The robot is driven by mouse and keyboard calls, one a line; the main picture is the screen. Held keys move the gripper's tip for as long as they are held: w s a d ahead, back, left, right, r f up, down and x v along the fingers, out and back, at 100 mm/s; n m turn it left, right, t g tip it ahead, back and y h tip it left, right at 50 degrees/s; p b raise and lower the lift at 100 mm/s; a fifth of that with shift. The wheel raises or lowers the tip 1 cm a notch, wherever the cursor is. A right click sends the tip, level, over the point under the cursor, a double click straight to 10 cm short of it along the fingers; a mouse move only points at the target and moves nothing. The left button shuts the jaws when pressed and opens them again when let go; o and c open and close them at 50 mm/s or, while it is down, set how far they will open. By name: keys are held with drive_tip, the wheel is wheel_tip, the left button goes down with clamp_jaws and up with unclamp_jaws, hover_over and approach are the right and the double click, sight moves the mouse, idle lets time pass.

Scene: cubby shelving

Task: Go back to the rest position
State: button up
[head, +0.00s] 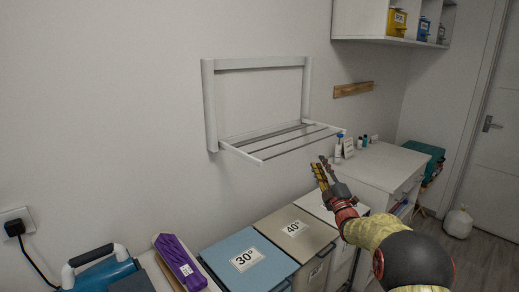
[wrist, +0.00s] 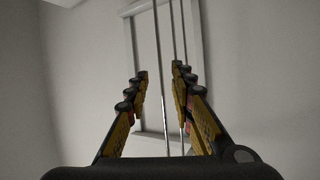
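My gripper (head: 323,172) is at the right of the head view, raised in front of the wall rack and over the white bin at the right end of the bin row. In the wrist view my gripper (wrist: 158,80) shows two yellow and black fingers spread apart, with nothing between them. The wall rack (head: 209,105) is a white frame with a fold-out shelf of thin bars; it also shows in the wrist view (wrist: 197,60), beyond the fingers. No contact between fingers and rack is visible.
Below stand a blue bin marked 30° (head: 270,270), a beige bin marked 40° (head: 322,248) and a purple box (head: 170,250). A white cabinet (head: 385,165) with small bottles stands behind my arm. An open wall shelf (head: 360,20) hangs above.

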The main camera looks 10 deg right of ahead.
drive_tip(key=d+f+m+g+h, duration=0.2)
drive_tip(key=d+f+m+g, duration=0.15)
drive_tip(key=f, duration=0.55)
drive_tip(key=d+f+m+g+h, duration=0.2)
drive_tip(key=f+m+g+h, duration=0.15)
drive_tip(key=f, duration=0.55)
drive_tip(key=s+a+f+m+g, duration=0.1)
drive_tip(key=s+f+m+g, duration=0.15)
drive_tip(key=s, duration=0.35)
drive_tip(key=s+a+f+m+g, duration=0.1)
drive_tip(key=s+f+m+g, duration=0.15)
drive_tip(key=s, duration=0.35)
drive_tip(key=s+a+r+m+g+y+p, duration=0.1)
drive_tip(key=s+a+r+m+g, duration=0.2)
drive_tip(key=s, duration=0.9)
drive_tip(key=s+a+r+m+g+p, duration=0.1)
drive_tip(key=s+a+r+g+p, duration=0.15)
drive_tip(key=s+a, duration=0.65)
drive_tip(key=s+a+r+m+g+y+p, duration=0.15)
drive_tip(key=s+r, duration=0.25)
drive_tip(key=s, duration=1.2)
drive_tip(key=s+a+r+t+p, duration=0.1)
drive_tip(key=s+a+r, duration=0.4)
drive_tip(key=r, duration=0.5)
drive_tip(key=s+n+p, duration=0.1)
drive_tip(key=s, duration=0.1)
drive_tip(key=shift+s+t, duration=0.35)
drive_tip(key=shift+t, duration=0.05)
